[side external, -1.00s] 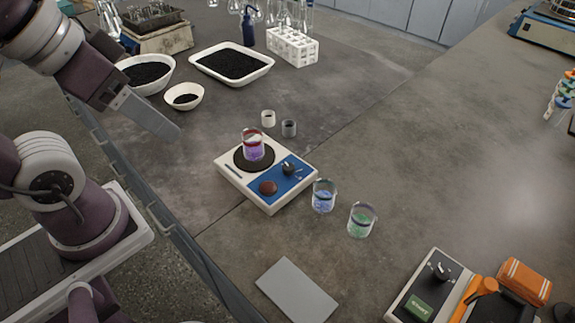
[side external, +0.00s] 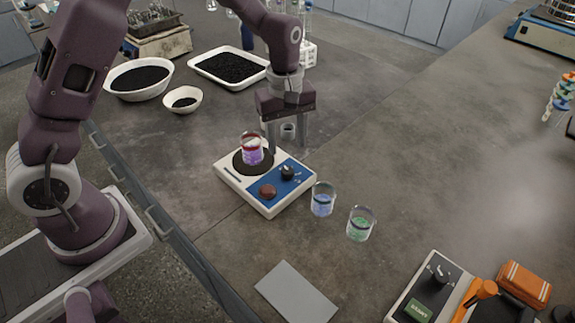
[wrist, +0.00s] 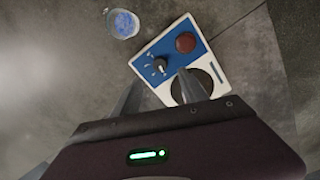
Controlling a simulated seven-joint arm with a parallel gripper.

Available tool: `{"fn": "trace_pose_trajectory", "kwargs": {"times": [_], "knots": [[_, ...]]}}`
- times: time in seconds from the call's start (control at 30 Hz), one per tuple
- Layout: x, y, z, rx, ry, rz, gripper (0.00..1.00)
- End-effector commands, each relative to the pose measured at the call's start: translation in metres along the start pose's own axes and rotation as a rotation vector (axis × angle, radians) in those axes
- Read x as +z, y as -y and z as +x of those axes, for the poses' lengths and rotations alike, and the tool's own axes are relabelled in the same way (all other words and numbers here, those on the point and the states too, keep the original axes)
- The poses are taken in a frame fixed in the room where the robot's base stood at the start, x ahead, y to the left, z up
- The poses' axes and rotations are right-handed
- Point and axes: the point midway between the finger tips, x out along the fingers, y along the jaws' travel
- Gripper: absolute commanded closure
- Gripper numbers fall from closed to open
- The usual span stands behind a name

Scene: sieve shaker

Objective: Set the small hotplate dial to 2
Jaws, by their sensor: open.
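The small hotplate (side external: 222,172) is a white box with a blue control panel and a round black plate. Its dark dial (side external: 287,172) stands on the blue panel, with white marks beside it; the dial also shows in the wrist view (wrist: 160,66). The marks are too small to read. A red-brown round button (side external: 267,191) sits near the dial. A beaker with purple content (side external: 251,152) stands on the plate. My gripper (side external: 287,146) is open and empty, pointing down above the far right side of the hotplate, apart from the dial. Its fingers show in the wrist view (wrist: 158,90).
A beaker with blue content (side external: 322,204) and one with green content (side external: 360,230) stand right of the hotplate. A small cup (side external: 288,131) is partly hidden behind my gripper. A grey plate (side external: 294,292) lies in front. Another device (side external: 420,290) stands at lower right.

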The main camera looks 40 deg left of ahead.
Motion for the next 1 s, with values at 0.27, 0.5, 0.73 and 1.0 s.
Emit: {"fn": "trace_pose_trajectory", "kwargs": {"times": [0.27, 0.5, 0.73, 1.0], "knots": [[-0.002, -0.001, 0.051, -0.023, 0.002, -0.043, 0.50], [-0.002, -0.001, 0.084, -0.020, 0.001, -0.041, 0.50], [-0.002, -0.001, 0.087, -0.018, 0.001, -0.040, 0.50], [-0.002, -0.001, 0.086, -0.018, 0.001, -0.040, 0.95]]}}
